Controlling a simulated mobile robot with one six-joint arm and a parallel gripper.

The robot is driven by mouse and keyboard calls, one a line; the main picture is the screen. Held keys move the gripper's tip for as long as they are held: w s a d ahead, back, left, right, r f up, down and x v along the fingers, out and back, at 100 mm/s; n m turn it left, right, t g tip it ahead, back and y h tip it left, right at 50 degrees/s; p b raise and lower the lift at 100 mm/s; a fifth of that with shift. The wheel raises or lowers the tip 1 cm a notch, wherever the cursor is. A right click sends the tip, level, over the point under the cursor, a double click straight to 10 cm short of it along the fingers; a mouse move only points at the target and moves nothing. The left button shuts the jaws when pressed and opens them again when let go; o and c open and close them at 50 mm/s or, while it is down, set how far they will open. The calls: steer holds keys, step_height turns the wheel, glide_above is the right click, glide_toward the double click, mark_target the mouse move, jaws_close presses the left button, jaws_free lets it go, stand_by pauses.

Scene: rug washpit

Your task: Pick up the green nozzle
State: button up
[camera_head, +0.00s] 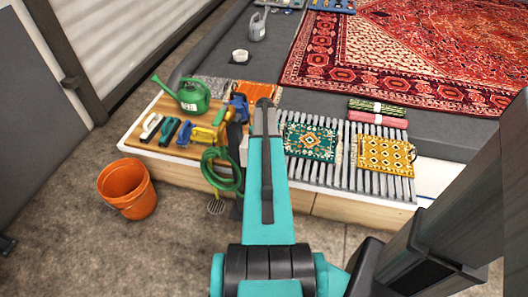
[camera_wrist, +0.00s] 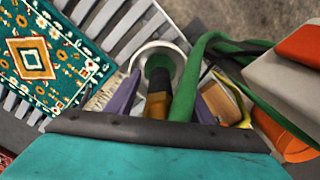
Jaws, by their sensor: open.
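In the wrist view, a green piece (camera_wrist: 158,68), which looks like the nozzle, sits inside a pale round ring (camera_wrist: 172,52). A dark and orange-brown part joins its near end. My gripper (camera_wrist: 163,104) is open, with one purple-grey finger on each side of this part. I cannot tell whether either finger touches it. A green hose (camera_wrist: 188,82) runs close along its right side. In the head view, my arm hides the nozzle and the fingertips; the green hose (camera_head: 222,182) hangs over the platform's front edge.
A wooden board (camera_head: 145,143) holds a green watering can (camera_head: 190,96) and several brushes. An orange bucket (camera_head: 127,190) stands on the floor at left. A green patterned mat (camera_head: 311,141) and a yellow one (camera_head: 385,155) lie on the slatted rack (camera_head: 347,174) at right.

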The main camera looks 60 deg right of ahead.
stand_by(0.4)
steer(key=c, duration=1.1)
steer(key=shift+r, duration=0.15)
steer(key=shift+r+p, duration=0.35)
steer(key=shift+r, duration=4.6)
steer(key=shift+s, duration=0.1)
